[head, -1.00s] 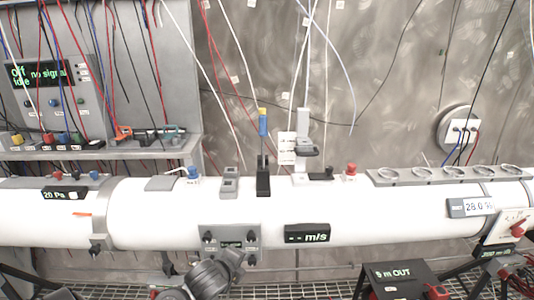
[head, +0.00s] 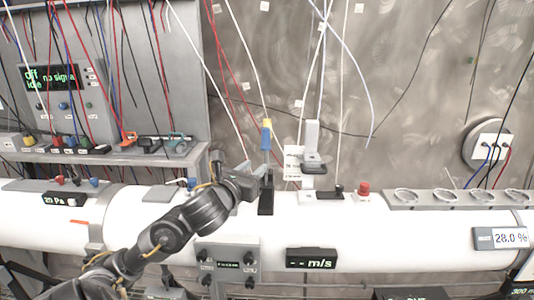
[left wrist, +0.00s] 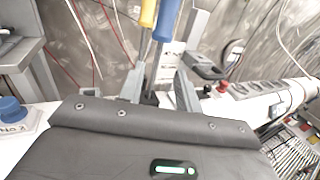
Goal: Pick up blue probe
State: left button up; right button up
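The blue probe (head: 266,139) stands upright in a black holder (head: 265,203) on top of the white pipe. Its blue handle also shows in the left wrist view (left wrist: 166,20), with a thin shaft below it. A yellow-handled probe (left wrist: 148,13) stands just beside it, and only its top shows behind the blue one in the head view (head: 267,122). My left gripper (head: 264,176) is at the probe shafts, just above the holder. In the left wrist view its fingers (left wrist: 160,88) are apart, with the shafts showing between them. Contact cannot be told. My right gripper is out of view.
A grey upright bracket (head: 312,150) stands close right of the probes, with a white label beside it. A red knob (head: 363,189) and a rack of rings (head: 450,197) are further right on the white pipe (head: 400,240). Cables hang around the probes.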

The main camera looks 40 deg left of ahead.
pick_arm(q)
jog(key=b+x, duration=0.2)
jog(key=x, duration=0.7)
jog(key=shift+w+a+f+b, duration=0.15)
jog(key=shift+w+a+b, duration=0.05)
jog(key=shift+a+b, duration=0.1)
jog(key=shift+w, duration=0.55)
jog(key=shift+s, duration=0.15)
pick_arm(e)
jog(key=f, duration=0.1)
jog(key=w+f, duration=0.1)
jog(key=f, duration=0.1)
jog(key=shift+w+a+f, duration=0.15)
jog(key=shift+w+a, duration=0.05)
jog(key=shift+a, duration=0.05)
pick_arm(q)
jog(key=shift+c, duration=0.9)
grip_shut()
